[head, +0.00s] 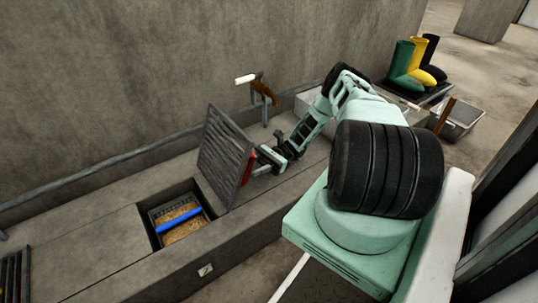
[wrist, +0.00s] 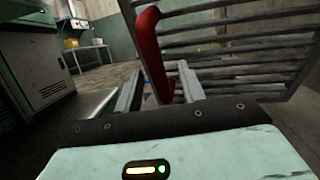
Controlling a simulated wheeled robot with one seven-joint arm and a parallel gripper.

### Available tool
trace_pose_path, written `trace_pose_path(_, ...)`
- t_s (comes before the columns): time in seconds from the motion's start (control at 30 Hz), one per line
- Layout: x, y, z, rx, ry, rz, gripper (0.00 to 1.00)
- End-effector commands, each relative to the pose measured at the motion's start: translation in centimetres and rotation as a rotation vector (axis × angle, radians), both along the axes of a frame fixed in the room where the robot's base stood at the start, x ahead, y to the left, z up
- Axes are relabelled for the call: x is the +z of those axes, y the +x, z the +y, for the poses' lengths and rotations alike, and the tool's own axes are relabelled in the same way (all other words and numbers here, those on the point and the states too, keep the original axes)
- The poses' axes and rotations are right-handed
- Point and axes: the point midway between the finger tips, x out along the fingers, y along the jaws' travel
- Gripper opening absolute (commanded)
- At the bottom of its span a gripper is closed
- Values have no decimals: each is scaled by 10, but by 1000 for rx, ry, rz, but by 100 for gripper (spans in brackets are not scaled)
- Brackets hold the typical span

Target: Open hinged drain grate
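The hinged drain grate (head: 224,155) is a dark slatted panel. It stands raised, tilted near upright, at the right edge of a square drain opening (head: 156,238). Its bars also fill the upper right of the wrist view (wrist: 235,45). The red handle (head: 246,167) is on the grate's face toward my gripper (head: 268,160). In the wrist view the handle (wrist: 150,45) shows between and beyond the spread fingers of my gripper (wrist: 159,72). The fingers are apart, with a visible gap beside the handle. I cannot tell whether a finger touches it.
Inside the opening lies a basket of tan grain with a blue bar (head: 179,221) across it. A wall pipe (head: 90,178) runs behind the ledge. A bracket with a brown lever (head: 264,90) stands behind my arm. Boots (head: 419,62) stand at the back right.

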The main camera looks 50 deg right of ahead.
Motion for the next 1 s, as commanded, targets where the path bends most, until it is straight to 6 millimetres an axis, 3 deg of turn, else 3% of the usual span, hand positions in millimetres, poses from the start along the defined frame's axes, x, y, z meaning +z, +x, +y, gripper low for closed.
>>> trace_pose_path(0.2,-11,-3,-41,-2,-4,0,40)
trace_pose_path(0.5,-12,-8,-108,-3,-4,-1,40)
trace_pose_path(0.73,-17,-11,-136,-7,0,-4,40)
trace_pose_path(1.0,-14,-12,-152,-1,2,-2,40)
